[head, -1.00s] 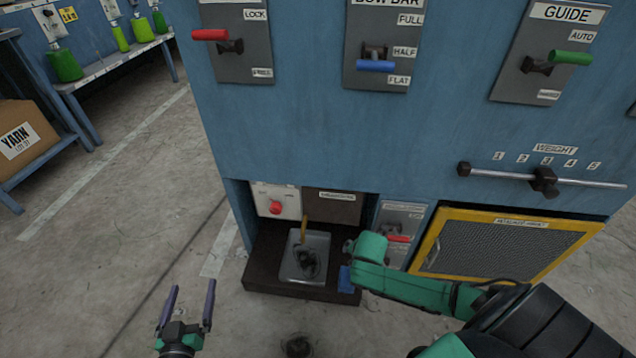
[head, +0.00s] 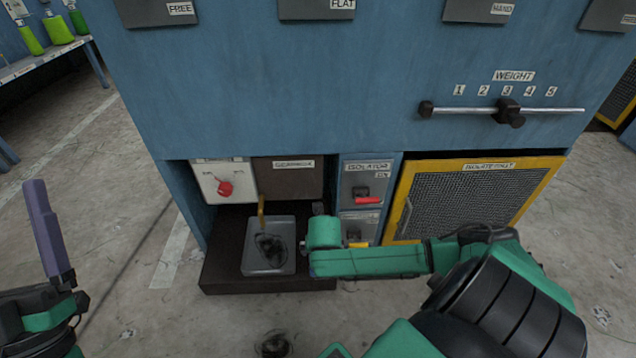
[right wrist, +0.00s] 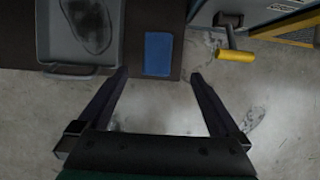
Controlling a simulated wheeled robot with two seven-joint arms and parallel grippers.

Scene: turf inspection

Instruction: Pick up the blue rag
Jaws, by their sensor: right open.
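The blue rag (right wrist: 158,54) lies flat on the dark ledge beside the grey tray in the right wrist view. In the head view my right arm covers the place where it lies. My right gripper (right wrist: 159,75) is open and empty, with its fingertips on either side of the rag's near end as seen from above. I cannot tell how high above the rag they are. My left gripper (head: 48,235) is at the left edge of the head view, away from the rag. Only one finger shows there, at the outer side of the palm.
A yellow-handled lever (right wrist: 235,56) juts out right of the rag. A yellow-framed mesh guard (head: 400,210) is further right.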

